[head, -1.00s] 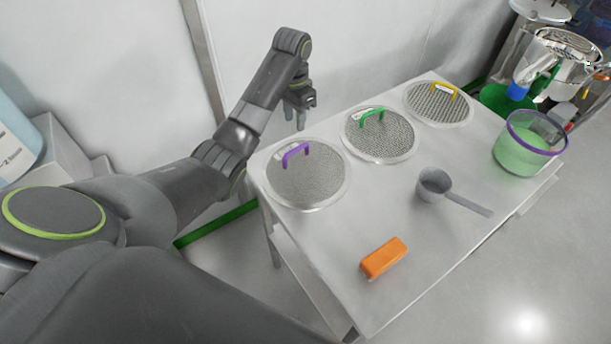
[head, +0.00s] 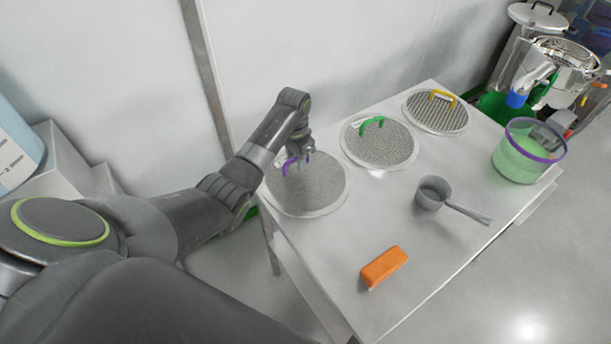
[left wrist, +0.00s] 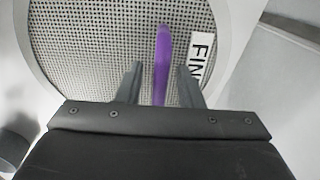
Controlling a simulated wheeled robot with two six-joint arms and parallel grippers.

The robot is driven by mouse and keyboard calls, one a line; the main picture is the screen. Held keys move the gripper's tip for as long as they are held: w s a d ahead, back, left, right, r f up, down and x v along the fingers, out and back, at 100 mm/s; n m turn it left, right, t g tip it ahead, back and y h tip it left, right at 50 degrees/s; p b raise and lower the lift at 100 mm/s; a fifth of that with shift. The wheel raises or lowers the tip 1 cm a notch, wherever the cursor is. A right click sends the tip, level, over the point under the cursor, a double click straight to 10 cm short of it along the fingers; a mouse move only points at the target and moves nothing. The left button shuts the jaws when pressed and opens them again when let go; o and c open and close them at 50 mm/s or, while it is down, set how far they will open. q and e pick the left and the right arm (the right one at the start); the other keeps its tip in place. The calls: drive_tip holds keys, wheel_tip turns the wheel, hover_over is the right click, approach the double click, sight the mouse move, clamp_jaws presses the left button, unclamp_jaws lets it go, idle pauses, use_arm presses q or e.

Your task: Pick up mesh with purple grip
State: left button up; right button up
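The round mesh with the purple grip (head: 312,190) lies flat at the left end of the table. Its purple grip (left wrist: 163,65) stands up from the mesh. My left gripper (head: 300,158) is over the mesh, right at the purple grip. In the left wrist view the two fingers of my left gripper (left wrist: 160,82) are open, one on each side of the grip, with gaps showing between. A white label, partly hidden, lies on the mesh beside the grip. My right gripper is not in view.
A mesh with a green grip (head: 380,148) and one with a yellow grip (head: 437,114) lie further along the table (head: 330,250). A grey scoop (head: 434,192), an orange block (head: 384,267) and a green-filled tub (head: 528,155) stand nearer the front edge.

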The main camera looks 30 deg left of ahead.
use_arm(q)
clamp_jaws()
drive_tip(key=shift+w+r, duration=0.1)
idle(0.3)
